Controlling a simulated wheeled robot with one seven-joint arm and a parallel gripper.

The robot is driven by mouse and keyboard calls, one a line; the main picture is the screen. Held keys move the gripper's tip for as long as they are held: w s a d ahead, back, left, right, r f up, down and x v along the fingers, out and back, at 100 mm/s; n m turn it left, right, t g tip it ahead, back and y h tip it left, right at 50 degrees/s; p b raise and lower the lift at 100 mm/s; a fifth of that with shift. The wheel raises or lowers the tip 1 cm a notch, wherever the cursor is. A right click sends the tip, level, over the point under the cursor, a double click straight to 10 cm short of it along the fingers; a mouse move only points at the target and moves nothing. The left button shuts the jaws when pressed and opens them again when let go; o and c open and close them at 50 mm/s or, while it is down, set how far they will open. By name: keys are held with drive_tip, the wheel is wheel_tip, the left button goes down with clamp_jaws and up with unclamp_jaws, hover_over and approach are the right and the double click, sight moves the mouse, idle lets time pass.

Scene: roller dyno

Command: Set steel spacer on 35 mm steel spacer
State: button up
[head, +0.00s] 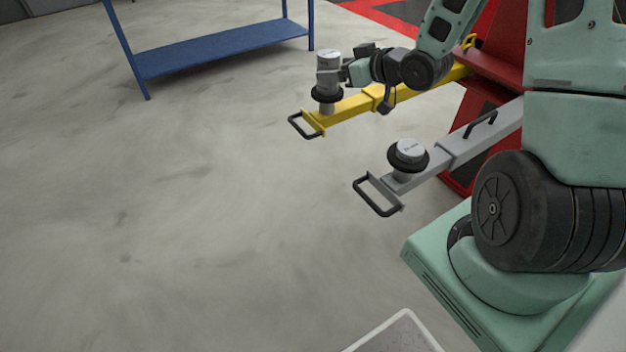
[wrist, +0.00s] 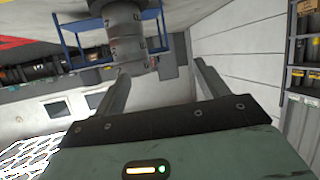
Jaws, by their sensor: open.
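A steel spacer (head: 328,59) stands upright over the black round pad (head: 326,95) of the yellow lift arm. The steel column shows a seam in the wrist view, with one steel section (wrist: 131,56) on another, seemingly the 35 mm steel spacer (wrist: 124,20); that view is upside down. The two sections look aligned, touching and upright. My gripper (head: 344,72) is open just right of the column in the head view. In the wrist view its open fingers (wrist: 163,70) have an empty gap, with the column beside and beyond one finger. Exact contact cannot be told.
A grey lift arm (head: 455,150) with a black pad carries another steel piece (head: 409,148) nearer my base. A blue table (head: 220,48) stands behind. The yellow arm (head: 350,108) runs to a red post (head: 495,60). The floor at left is clear.

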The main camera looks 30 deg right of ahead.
drive_tip(key=s+a+n+g+h, duration=0.1)
drive_tip(key=s+a+g, duration=0.25)
drive_tip(key=a, duration=0.55)
drive_tip(key=s+a+n+g, duration=0.1)
drive_tip(key=s+a+g, duration=0.3)
drive_tip(key=a, duration=0.5)
drive_tip(key=s+a+r+n+g+h, duration=0.1)
drive_tip(key=s+a, duration=0.3)
drive_tip(key=s, duration=0.7)
drive_tip(key=s+a+r+n+g+h, duration=0.1)
drive_tip(key=s+a+g, duration=0.3)
drive_tip(key=s, duration=0.8)
drive_tip(key=shift+g, duration=0.35)
drive_tip(key=shift+s+r, duration=0.1)
drive_tip(key=shift+r, duration=0.05)
wheel_tip(320, 180, up, 12)
drive_tip(key=p, duration=1.2)
